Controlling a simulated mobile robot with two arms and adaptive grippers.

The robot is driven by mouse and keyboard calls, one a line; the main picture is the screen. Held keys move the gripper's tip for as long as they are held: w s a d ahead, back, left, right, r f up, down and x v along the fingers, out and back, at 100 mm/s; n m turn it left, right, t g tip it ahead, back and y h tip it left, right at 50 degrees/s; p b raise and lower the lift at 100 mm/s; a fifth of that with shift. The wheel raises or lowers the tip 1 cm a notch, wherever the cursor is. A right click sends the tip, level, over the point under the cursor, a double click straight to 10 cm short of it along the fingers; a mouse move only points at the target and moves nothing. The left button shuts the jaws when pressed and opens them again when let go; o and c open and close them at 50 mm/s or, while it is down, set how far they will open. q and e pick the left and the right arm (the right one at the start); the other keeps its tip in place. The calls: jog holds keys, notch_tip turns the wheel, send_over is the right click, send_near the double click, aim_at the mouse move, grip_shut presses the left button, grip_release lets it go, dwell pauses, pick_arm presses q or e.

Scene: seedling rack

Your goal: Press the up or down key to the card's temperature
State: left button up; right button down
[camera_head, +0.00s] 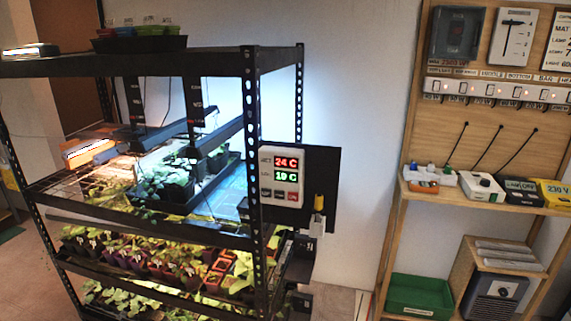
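A white temperature controller (282,176) is mounted at the right post of the black rack, in front of a black panel. Its upper display (286,162) glows red and appears to read 24 C. Its lower display (286,177) glows green and appears to read 19 C. A row of small keys (280,193) lies below, dark ones and a red one at the right; their markings are too small to read. A white card (559,42) on the wooden board at the top right has lines starting MAT and LAMP; the frame edge cuts it off. Neither gripper shows.
The rack (253,200) holds seedling trays under lamps. A yellow-and-grey item (318,215) hangs right of the controller. The wooden stand (397,215) holds a switch strip (490,90), power boxes and a green crate (419,297). Bare wall separates rack and stand.

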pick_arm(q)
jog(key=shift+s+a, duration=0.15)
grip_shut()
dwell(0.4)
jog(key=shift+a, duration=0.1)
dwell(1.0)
